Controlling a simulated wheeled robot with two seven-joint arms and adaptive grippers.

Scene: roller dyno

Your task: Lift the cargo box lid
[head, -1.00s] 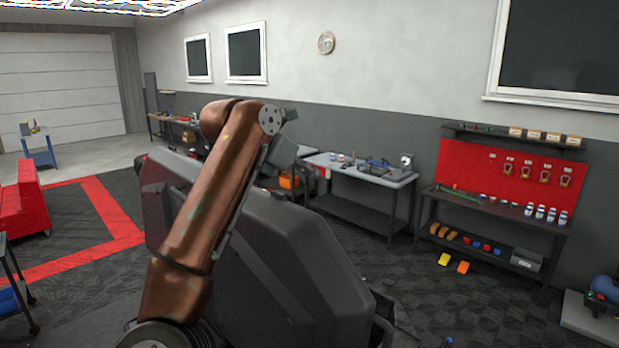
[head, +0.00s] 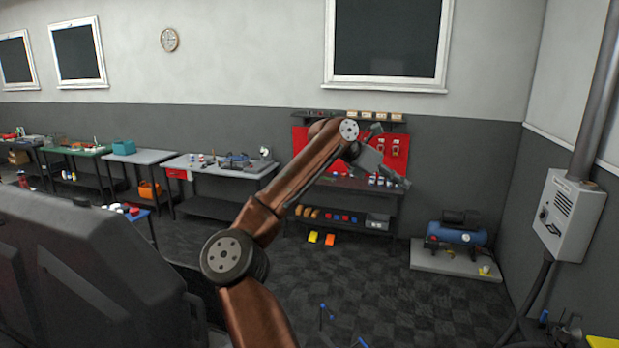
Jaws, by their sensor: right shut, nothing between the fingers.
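A large dark grey moulded shell (head: 90,265), which looks like the cargo box or its lid, fills the lower left. It is cut off by the left and bottom picture edges, and I cannot tell where lid and box meet. My right arm reaches up from the bottom centre. My right gripper (head: 398,179) is shut and empty, high and to the right of the shell, well apart from it. It shows in front of the red pegboard bench. My left gripper is not in view.
Workbenches, among them a grey-topped table (head: 222,167), line the back wall. A blue compressor (head: 457,235) stands on a low platform at right, near a white wall cabinet (head: 568,215). Small blue items (head: 323,312) lie on the floor. The dark floor right of my arm is mostly clear.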

